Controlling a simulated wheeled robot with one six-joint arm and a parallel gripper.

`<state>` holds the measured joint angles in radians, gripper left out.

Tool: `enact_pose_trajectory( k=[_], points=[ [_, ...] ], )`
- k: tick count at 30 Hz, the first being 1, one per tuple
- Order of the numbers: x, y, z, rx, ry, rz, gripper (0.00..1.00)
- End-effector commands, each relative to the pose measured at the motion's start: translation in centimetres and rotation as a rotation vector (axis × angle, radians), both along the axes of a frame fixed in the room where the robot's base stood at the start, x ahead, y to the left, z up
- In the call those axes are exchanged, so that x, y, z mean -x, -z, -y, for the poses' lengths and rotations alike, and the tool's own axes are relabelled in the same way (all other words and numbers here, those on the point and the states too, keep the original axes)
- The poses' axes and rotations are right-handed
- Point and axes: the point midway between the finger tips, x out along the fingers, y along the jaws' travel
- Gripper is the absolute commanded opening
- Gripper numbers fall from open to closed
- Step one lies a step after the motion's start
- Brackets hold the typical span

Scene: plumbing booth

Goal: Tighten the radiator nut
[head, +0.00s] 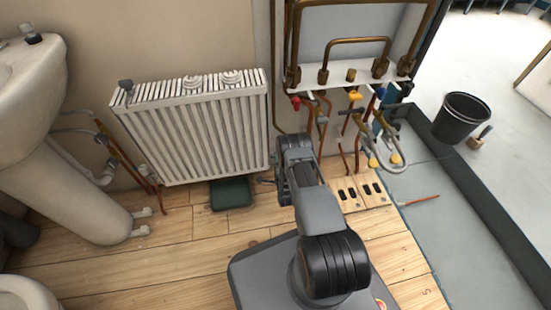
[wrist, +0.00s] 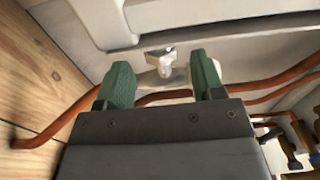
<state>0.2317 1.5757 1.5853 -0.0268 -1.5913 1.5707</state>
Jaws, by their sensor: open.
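The white radiator (head: 195,130) hangs on the wall, left of my arm in the head view. At its lower right corner is a small fitting (head: 264,181), close to my wrist. In the wrist view a pale metal fitting (wrist: 163,60) shows under the radiator's white lower edge (wrist: 200,12), with copper pipe beside it. I cannot tell the nut apart from the rest of this fitting. My gripper (wrist: 161,78) is open, its two green fingers apart. The fitting appears between and beyond the fingertips, and neither finger visibly touches it.
A dark green tray (head: 231,193) lies on the wooden floor below the radiator. Copper pipes and valves with coloured handles (head: 355,96) stand right of my arm. A wooden board with dark slots (head: 361,193) lies below them. A black bucket (head: 461,117) stands farther right.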

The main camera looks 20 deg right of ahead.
Motion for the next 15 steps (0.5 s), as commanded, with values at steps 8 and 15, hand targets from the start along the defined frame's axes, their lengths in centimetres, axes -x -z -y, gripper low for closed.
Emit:
enact_pose_trajectory(
  k=[8, 15],
  points=[
    [-3.6, 0.2, 0.5, 0.0, -0.003, 0.001, 0.62],
    [-4.6, 0.0, 0.7, 0.0, -0.004, -0.001, 0.62]
  ],
)
